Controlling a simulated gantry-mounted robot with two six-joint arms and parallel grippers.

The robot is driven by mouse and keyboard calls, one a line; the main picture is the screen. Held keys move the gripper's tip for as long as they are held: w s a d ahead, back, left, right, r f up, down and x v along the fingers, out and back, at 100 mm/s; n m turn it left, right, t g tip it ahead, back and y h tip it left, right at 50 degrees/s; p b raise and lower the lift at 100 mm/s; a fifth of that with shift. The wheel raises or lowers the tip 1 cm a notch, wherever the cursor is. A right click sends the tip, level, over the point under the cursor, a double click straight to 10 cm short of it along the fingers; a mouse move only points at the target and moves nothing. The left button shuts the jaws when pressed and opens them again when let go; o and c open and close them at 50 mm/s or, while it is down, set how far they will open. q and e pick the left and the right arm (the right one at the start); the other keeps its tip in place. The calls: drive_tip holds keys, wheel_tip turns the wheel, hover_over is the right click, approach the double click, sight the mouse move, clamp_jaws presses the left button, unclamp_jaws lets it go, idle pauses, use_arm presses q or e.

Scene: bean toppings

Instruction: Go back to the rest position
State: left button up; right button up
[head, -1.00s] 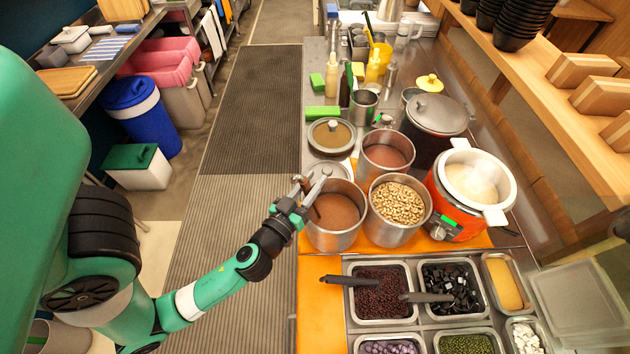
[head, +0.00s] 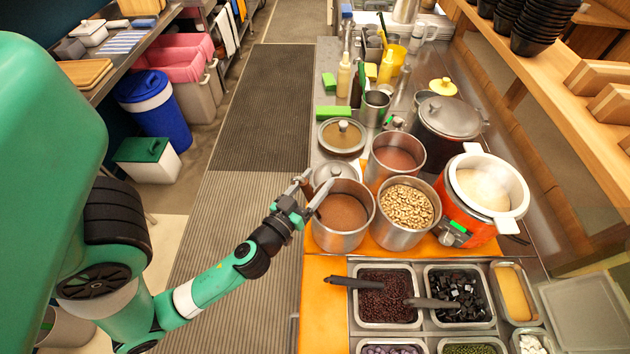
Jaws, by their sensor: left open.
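My left gripper (head: 311,193) is open and empty, at the left rim of a steel pot of brown liquid (head: 343,213). I cannot tell whether it touches the rim. My left arm comes in from the lower left, over the floor mat. My right gripper is not in view.
Beside that pot stand a pot of beans (head: 407,207), another brown-filled pot (head: 394,157) and an orange cooker (head: 467,222). Trays with red beans (head: 387,290) and black jelly (head: 458,290) sit in front. The striped floor mat (head: 228,220) left of the counter is clear.

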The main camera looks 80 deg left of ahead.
use_arm(q)
wheel_tip(320, 180, up, 13)
drive_tip(key=s+p, duration=0.3)
drive_tip(key=p, duration=0.8)
drive_tip(key=shift+a+f, duration=0.15)
drive_tip(key=shift+a, duration=0.05)
drive_tip(key=shift+w, duration=0.1)
